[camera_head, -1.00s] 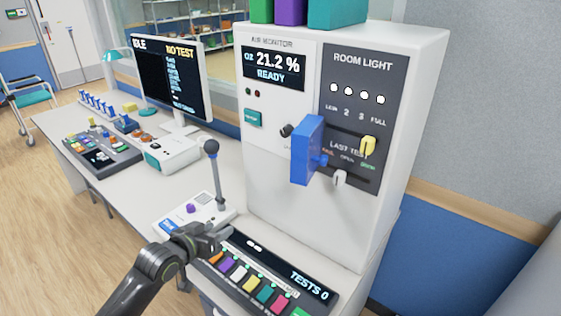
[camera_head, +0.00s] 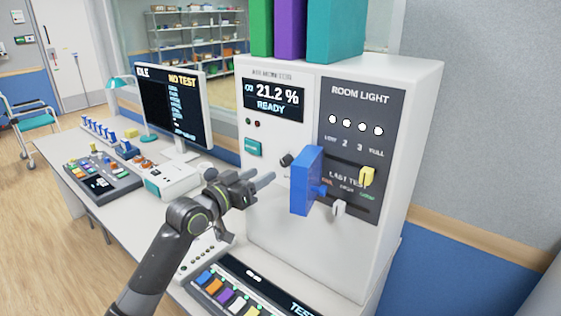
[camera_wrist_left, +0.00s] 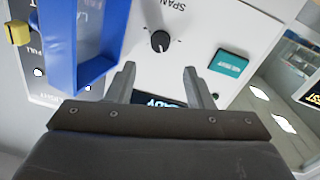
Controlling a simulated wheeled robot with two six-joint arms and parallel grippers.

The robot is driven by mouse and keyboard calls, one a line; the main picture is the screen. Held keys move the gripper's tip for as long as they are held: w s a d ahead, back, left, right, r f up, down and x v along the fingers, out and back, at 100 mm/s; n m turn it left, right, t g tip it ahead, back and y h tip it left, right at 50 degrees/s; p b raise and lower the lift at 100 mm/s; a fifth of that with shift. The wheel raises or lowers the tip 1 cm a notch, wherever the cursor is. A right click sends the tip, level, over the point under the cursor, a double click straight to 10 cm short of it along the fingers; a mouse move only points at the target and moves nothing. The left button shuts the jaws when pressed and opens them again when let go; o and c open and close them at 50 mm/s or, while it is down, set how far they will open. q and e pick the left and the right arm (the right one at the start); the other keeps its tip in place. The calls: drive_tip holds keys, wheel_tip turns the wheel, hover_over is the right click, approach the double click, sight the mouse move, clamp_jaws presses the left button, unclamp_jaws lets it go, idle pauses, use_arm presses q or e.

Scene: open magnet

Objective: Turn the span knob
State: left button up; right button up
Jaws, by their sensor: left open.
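The span knob (camera_head: 286,159) is a small black round knob on the white front of the air monitor (camera_head: 275,215), left of a blue block-shaped part. In the left wrist view the knob (camera_wrist_left: 160,41) shows under the printed word SPAN, with a white pointer mark. My left gripper (camera_head: 265,182) is open and empty, in front of the panel, below and left of the knob in the head view. In the wrist view the knob lies ahead of the gap between the fingertips (camera_wrist_left: 160,70), apart from both. My right gripper is not in view.
The blue part (camera_head: 307,180) sticks out close to the right of the knob. A teal button (camera_head: 253,147) is on its left. A yellow slider (camera_head: 367,175) and a white lever (camera_head: 339,207) are farther right. A row of coloured keys (camera_head: 225,297) lies below.

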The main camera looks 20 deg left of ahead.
sight(283, 162)
use_arm(q)
drive_tip(key=p+x, duration=0.1)
drive_tip(key=x, duration=0.7)
drive_tip(key=shift+w+d, duration=0.2)
drive_tip(key=shift+w, duration=0.15)
